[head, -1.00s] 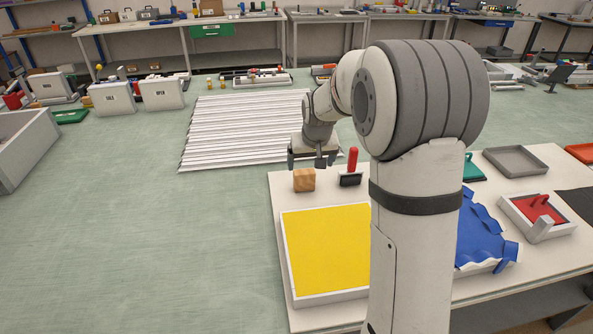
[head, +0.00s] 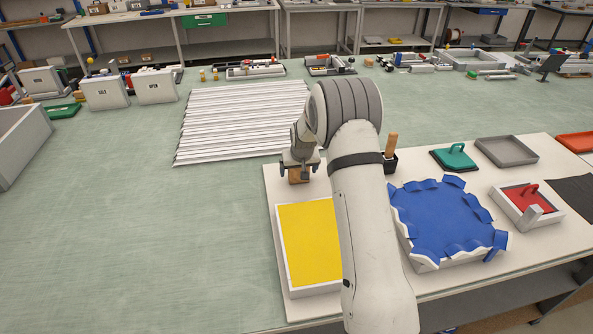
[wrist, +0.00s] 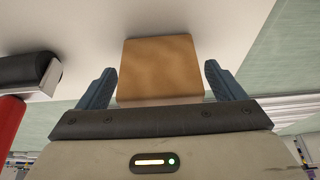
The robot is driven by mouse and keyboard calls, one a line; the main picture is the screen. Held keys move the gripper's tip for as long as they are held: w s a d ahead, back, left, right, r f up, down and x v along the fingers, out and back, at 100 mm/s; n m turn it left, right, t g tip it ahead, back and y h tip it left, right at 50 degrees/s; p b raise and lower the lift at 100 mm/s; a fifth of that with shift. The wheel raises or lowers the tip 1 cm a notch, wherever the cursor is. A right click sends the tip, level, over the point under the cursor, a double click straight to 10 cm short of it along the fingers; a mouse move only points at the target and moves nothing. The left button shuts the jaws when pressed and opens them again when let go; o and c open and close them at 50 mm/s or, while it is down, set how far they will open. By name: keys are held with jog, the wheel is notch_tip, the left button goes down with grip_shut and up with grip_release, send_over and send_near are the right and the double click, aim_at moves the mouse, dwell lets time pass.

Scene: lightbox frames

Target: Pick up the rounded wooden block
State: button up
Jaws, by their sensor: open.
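The wooden block (wrist: 160,68) sits on the white table top. In the wrist view its tan face shows between the two blue-grey fingers of my gripper (wrist: 158,85), with a gap on each side. In the head view the block (head: 297,176) is partly hidden under my gripper (head: 298,168), at the table's far left corner. My gripper is open, with a finger to either side of the block and nothing held.
A yellow-topped tray (head: 308,240) lies just in front of the block. A red-handled tool (wrist: 12,122) with a black head stands beside the gripper in the wrist view. A blue-covered tray (head: 445,220) and a green-handled tool (head: 455,157) are farther right.

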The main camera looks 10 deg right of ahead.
jog(key=shift+w+f, duration=0.2)
jog(key=shift+f, duration=0.35)
jog(key=shift+c, duration=0.3)
jog(key=c, duration=1)
notch_tip(320, 180, up, 10)
jog(key=shift+r+b, duration=0.1)
jog(key=shift+b, duration=1)
jog(key=shift+c, duration=0.2)
